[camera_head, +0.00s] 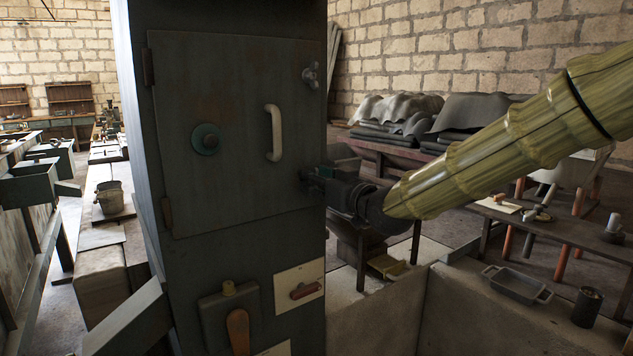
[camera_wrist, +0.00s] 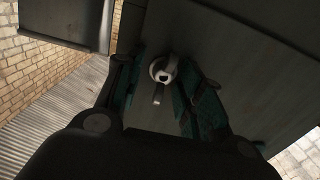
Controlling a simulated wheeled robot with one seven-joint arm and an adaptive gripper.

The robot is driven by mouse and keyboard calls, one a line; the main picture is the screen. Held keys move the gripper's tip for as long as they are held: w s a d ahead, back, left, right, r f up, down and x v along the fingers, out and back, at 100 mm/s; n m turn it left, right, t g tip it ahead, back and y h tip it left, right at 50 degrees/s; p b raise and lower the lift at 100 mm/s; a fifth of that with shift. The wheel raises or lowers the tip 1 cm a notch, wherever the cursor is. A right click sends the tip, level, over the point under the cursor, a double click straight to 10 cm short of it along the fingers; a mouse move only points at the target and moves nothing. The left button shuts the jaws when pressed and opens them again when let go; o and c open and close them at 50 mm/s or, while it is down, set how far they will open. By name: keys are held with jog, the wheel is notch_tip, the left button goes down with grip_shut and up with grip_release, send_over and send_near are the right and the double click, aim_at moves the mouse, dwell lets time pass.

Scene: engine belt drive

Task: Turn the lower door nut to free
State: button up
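The dark cabinet door (camera_head: 235,130) is shut, with a pale handle (camera_head: 273,133) and a round teal knob (camera_head: 206,139). The upper door nut (camera_head: 311,76) sits at its upper right edge. My gripper (camera_head: 309,178) is at the door's lower right edge, covering the lower nut in the head view. In the wrist view the lower door nut (camera_wrist: 164,67) is a pale round piece with a short arm pointing toward my gripper. It lies between the two teal-padded fingers, which are apart on either side of it. I see gaps beside the nut; contact is not clear.
A low wall (camera_head: 385,315) runs at the lower right. A bench (camera_head: 560,228) and a grey pan (camera_head: 517,284) stand further right.

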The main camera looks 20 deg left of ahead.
jog(key=shift+a, duration=0.1)
jog(key=shift+s, duration=0.1)
jog(key=v, duration=1.2)
